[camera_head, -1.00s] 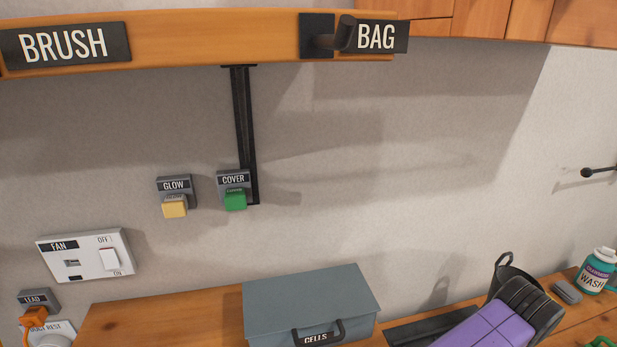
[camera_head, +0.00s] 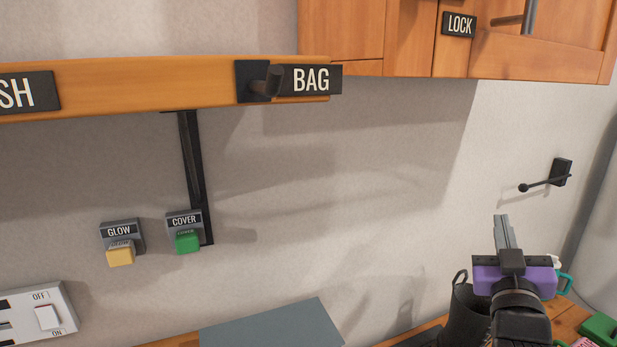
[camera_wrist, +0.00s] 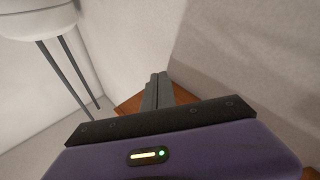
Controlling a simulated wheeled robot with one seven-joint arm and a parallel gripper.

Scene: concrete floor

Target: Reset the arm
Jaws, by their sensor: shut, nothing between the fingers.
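My gripper (camera_head: 502,232) is at the lower right of the head view, with its purple body and its grey fingers pointing up and a little left. The fingers are together, with nothing between them. In the wrist view the shut fingers (camera_wrist: 156,90) stick out past the dark edge of the purple body. The gripper is held up in front of the wall, above the right part of the wooden counter, and part of my arm shows below it.
A wooden shelf (camera_head: 180,87) and a cupboard labelled LOCK (camera_head: 560,60) hang above. GLOW (camera_head: 120,256) and COVER (camera_head: 187,242) buttons sit left.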

